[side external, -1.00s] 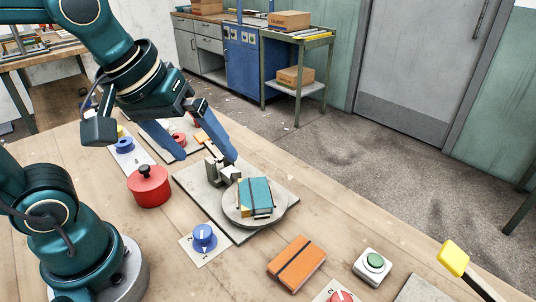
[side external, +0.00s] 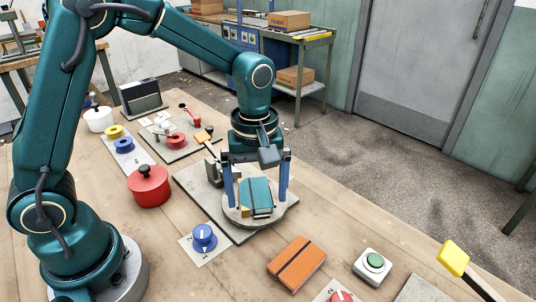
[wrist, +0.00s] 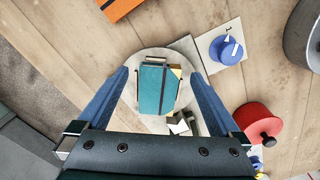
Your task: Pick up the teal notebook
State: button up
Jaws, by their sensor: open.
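The teal notebook (side external: 257,196) has a dark elastic band and lies on a round grey turntable (side external: 241,218), with something yellow under or beside it. In the wrist view the notebook (wrist: 153,90) is near the middle of the picture. My gripper (side external: 258,197) points down over it with its blue fingers wide apart, one on each side. In the wrist view the fingers of my gripper (wrist: 161,78) also stand left and right of the notebook with gaps between. Nothing is held.
A small grey-green fixture (side external: 212,168) stands at the turntable's back left. A red pot (side external: 149,187), a blue knob (side external: 203,236), an orange notebook (side external: 297,262) and a green button box (side external: 372,266) stand around the grey board. Bare wood lies right of the board.

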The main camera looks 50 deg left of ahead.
aim_at(257, 208)
jog(key=shift+f, duration=1.55)
jog(key=c, duration=1.5)
jog(key=shift+r, duration=0.15)
